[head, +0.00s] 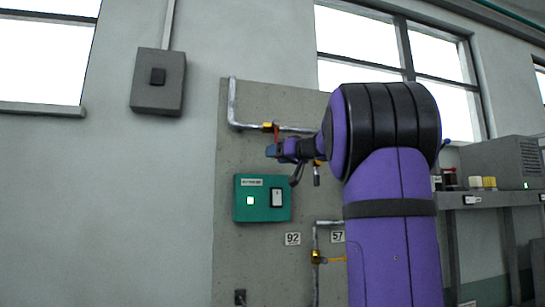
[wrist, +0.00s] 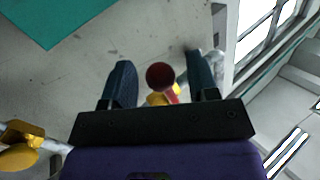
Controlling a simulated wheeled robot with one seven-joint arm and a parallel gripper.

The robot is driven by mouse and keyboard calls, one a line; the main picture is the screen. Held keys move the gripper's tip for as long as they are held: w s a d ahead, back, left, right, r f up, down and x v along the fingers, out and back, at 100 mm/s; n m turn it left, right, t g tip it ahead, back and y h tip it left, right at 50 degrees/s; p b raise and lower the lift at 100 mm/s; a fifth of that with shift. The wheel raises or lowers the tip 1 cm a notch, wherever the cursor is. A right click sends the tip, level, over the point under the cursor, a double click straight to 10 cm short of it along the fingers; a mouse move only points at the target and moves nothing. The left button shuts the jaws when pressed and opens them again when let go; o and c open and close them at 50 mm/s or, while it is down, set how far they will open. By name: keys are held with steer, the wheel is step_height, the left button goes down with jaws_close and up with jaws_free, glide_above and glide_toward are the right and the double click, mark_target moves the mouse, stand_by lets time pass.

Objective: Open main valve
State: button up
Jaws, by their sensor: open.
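A brass valve (head: 267,126) with a red handle (head: 276,134) sits on the upper grey pipe of the wall panel. I read no label that names it as the main valve. In the wrist view the round red handle end (wrist: 160,76) shows between my two dark fingers, with the yellow valve body (wrist: 157,99) behind it. My gripper (wrist: 159,60) is open, one finger on each side of the red handle, with gaps on both sides. In the head view my gripper (head: 273,151) is just below the valve, and my arm hides part of the panel.
A lower brass valve (head: 316,256) has a yellow handle, near plates reading 92 and 57. A grey wall box (head: 158,81) hangs left. A shelf (head: 490,197) with equipment stands right.

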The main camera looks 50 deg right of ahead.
steer(key=shift+w, duration=1)
jaws_close()
